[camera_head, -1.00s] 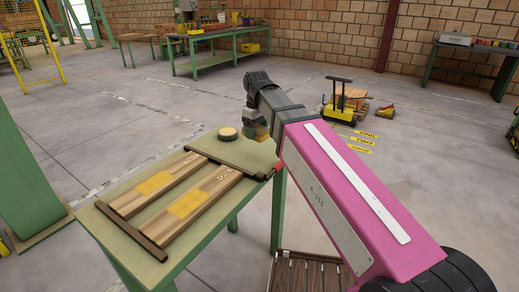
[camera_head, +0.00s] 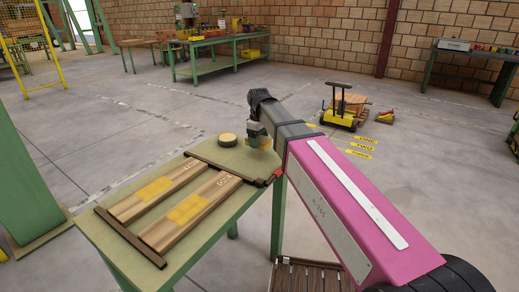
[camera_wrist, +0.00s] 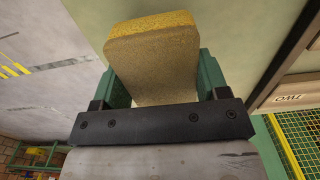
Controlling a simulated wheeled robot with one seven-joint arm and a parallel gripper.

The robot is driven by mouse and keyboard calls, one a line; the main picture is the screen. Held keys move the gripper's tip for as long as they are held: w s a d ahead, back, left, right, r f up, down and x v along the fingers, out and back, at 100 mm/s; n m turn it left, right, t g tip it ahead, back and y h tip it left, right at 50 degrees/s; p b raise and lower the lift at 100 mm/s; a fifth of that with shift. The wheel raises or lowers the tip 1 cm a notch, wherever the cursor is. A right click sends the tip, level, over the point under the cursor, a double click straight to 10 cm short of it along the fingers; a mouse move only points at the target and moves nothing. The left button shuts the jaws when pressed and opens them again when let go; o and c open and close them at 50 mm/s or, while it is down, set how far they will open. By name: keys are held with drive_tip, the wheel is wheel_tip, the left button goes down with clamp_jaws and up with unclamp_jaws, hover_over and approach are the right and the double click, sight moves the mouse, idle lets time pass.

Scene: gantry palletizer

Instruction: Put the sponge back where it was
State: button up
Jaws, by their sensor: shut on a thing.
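A yellow-brown sponge (camera_wrist: 155,62) is between the green fingers of my gripper (camera_wrist: 158,85) in the wrist view. The fingers are shut on its two sides. In the head view my gripper (camera_head: 259,137) is over the far right part of the green table (camera_head: 222,232), and the sponge (camera_head: 264,143) shows as a small yellow patch at it. I cannot tell whether the sponge touches the tabletop.
Two wooden boards (camera_head: 157,194) with yellow patches lie between dark strips on the table. A round dark tin with a yellow top (camera_head: 228,140) stands left of my gripper. A slatted pallet (camera_head: 300,275) lies on the floor. A yellow cart (camera_head: 340,112) stands beyond.

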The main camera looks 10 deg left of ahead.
sight(260, 154)
drive_tip(key=shift+w+d+f, duration=0.15)
drive_tip(key=shift+w+f, duration=0.15)
drive_tip(key=shift+f, duration=1.9)
drive_tip(key=o, duration=0.8)
drive_tip(key=shift+f, duration=0.1)
wheel_tip(260, 154, up, 12)
drive_tip(key=shift+r, duration=0.15)
